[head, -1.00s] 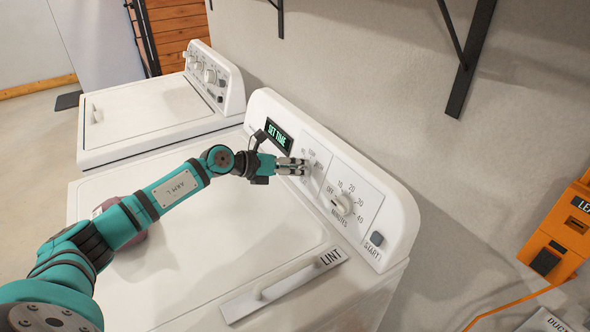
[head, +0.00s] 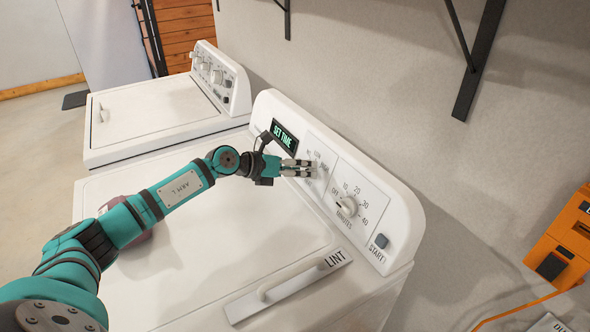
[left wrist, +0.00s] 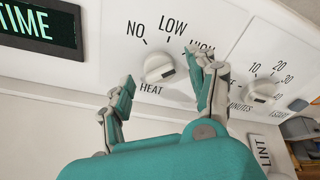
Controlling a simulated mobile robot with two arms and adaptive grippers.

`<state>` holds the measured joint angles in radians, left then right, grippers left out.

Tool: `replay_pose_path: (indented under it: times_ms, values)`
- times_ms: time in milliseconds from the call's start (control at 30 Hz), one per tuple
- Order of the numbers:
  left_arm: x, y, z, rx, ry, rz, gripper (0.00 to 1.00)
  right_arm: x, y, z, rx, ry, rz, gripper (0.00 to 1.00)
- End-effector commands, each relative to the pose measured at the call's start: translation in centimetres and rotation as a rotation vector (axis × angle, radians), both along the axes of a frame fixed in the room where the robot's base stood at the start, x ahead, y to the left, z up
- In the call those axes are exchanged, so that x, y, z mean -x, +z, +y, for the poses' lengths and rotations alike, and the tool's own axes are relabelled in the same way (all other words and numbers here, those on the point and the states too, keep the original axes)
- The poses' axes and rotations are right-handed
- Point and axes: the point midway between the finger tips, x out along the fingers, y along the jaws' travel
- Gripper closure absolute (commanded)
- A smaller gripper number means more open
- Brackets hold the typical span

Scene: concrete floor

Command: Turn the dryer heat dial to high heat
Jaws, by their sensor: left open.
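The dryer (head: 230,235) is the nearer white machine, its control panel sloping up at the back. The heat dial (left wrist: 158,68) is a round pale knob in the left wrist view, ringed by the labels NO, LOW and HIGH, with HEAT below. HIGH is partly hidden by a finger. My left gripper (head: 305,168) reaches the panel from the left in the head view and covers much of the dial there. In the left wrist view the left gripper (left wrist: 162,88) is open, one finger on each side of the dial. Contact cannot be told. My right gripper is not in view.
The minutes dial (head: 347,206) and the START button (head: 381,241) are to the right on the panel. The display (head: 284,137) reads SET TIME. A lint handle (head: 290,285) lies on the dryer top. A second white machine (head: 150,115) stands behind left.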

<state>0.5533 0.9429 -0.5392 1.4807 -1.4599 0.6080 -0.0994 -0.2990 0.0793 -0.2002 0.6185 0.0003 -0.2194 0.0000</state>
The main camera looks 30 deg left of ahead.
Motion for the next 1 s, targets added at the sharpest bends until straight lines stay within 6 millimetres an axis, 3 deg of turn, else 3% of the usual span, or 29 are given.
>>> replay_pose_path:
  times_ms: [167, 500, 733, 1000]
  values:
    - [1.4, 0.6, 1.2, -0.004, 0.003, 0.002, 0.41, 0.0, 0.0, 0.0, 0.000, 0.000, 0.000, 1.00]
    - [7.0, 3.6, 5.0, -0.008, 0.001, 0.007, 0.41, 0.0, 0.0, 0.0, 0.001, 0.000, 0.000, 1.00]
    - [8.6, 4.5, 6.1, -0.002, 0.001, 0.004, 0.41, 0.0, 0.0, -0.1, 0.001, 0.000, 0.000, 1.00]
    - [8.9, 4.9, 6.3, -0.001, 0.000, 0.001, 0.41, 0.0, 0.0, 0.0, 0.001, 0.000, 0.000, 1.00]
